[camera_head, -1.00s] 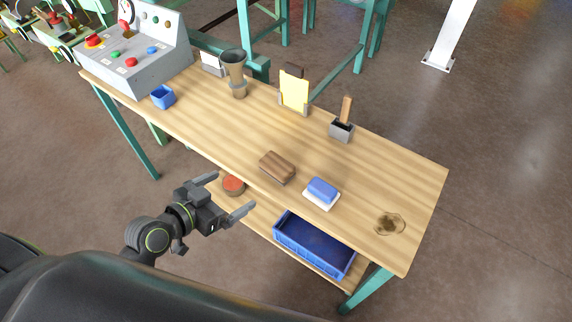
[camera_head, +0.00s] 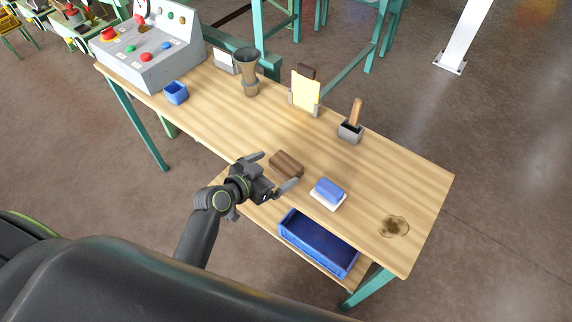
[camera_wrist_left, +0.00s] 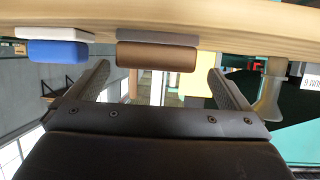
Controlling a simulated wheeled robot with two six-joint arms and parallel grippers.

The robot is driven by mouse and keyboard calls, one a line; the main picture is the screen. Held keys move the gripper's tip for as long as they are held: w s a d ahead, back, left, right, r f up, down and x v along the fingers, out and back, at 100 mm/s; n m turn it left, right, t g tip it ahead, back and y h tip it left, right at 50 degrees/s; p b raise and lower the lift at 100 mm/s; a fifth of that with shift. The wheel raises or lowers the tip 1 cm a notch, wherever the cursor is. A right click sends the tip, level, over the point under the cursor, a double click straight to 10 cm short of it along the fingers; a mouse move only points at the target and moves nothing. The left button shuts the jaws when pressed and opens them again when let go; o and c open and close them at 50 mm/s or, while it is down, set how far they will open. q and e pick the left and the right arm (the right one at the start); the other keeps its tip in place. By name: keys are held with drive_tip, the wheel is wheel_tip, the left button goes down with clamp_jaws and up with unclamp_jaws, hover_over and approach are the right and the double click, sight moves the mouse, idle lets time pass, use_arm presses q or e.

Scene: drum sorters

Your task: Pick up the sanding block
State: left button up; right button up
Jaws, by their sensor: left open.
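The brown block with a grey underside (camera_head: 286,164), which looks like the sanding block, lies on the wooden table near its front edge. My left gripper (camera_head: 275,171) is open and empty at that edge, its two fingers pointing towards the block. In the left wrist view, which is upside down, the brown block (camera_wrist_left: 157,55) shows ahead between the open fingers (camera_wrist_left: 160,80), with a gap to each. I cannot tell whether the fingertips reach past its near side. My right gripper is not in view.
A blue block on a white base (camera_head: 328,191) lies just right of the brown block. Behind are a grey holder with a wooden handle (camera_head: 351,133), a yellow card (camera_head: 305,92) and a funnel-shaped cup (camera_head: 248,70). A blue crate (camera_head: 318,243) sits on the lower shelf.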

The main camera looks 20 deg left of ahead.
sight(283, 165)
use_arm(q)
drive_tip(key=shift+w+d, duration=0.35)
drive_tip(key=shift+w, duration=0.05)
drive_tip(key=shift+p+x, duration=0.65)
drive_tip(key=shift+x, duration=1.35)
drive_tip(key=shift+d, duration=0.1)
drive_tip(key=shift+c, duration=0.3)
drive_tip(key=c, duration=0.9)
